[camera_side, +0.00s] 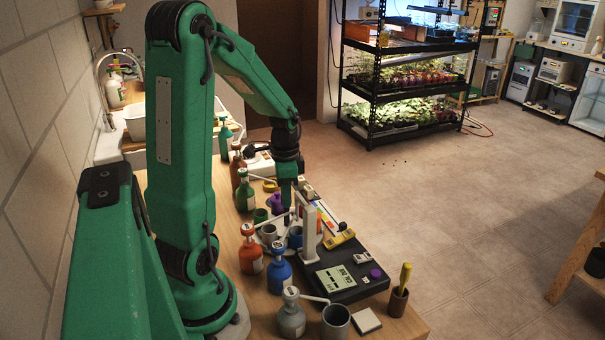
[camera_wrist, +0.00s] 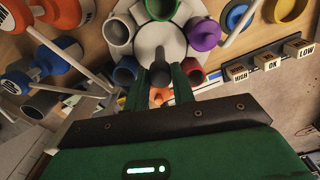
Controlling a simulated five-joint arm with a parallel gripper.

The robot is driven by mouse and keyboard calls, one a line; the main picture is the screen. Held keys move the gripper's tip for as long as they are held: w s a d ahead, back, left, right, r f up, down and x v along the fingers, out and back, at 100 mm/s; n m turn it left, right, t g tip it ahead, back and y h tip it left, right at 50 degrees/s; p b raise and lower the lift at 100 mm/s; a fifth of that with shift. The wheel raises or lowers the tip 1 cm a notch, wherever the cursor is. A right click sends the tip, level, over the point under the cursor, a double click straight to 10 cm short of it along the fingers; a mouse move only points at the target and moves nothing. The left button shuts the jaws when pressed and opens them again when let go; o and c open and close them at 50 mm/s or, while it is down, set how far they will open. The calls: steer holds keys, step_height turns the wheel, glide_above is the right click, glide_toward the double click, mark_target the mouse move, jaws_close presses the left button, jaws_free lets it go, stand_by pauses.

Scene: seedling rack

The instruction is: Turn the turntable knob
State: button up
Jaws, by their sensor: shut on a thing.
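The turntable shows in the wrist view as a pale round disc (camera_wrist: 158,38) with several coloured cups around its rim. These include a green cup (camera_wrist: 160,8), a purple cup (camera_wrist: 204,33) and a grey cup (camera_wrist: 119,33). The dark grey knob (camera_wrist: 160,74) stands up between the green fingers of my gripper (camera_wrist: 159,84), which is shut on it. In the side view my gripper (camera_side: 287,203) points down over the turntable among the cups. The knob is hidden there by the gripper and nearby things.
An orange bottle (camera_side: 250,250), a blue bottle (camera_side: 279,268) and a grey bottle (camera_side: 291,316) stand close in front. A black instrument with a display (camera_side: 336,278) and a white post (camera_side: 309,232) are to the right. Blocks marked LOW (camera_wrist: 299,48), OK and HIGH sit beside the turntable.

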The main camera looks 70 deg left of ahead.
steer(key=o, duration=1)
steer(key=shift+r, duration=0.1)
steer(key=shift+r, duration=3.85)
steer(key=shift+d, duration=0.15)
steer(key=s+d+r+n+t, duration=0.1)
steer(key=d+r+t, duration=0.1)
steer(key=d, duration=0.8)
steer(key=s+d+r+n+t, duration=0.2)
steer(key=d+r+t, duration=0.1)
steer(key=d, duration=0.7)
steer(key=shift+s+d+r+t, duration=0.15)
steer(key=shift+d+r+t, duration=0.2)
steer(key=shift+r, duration=0.45)
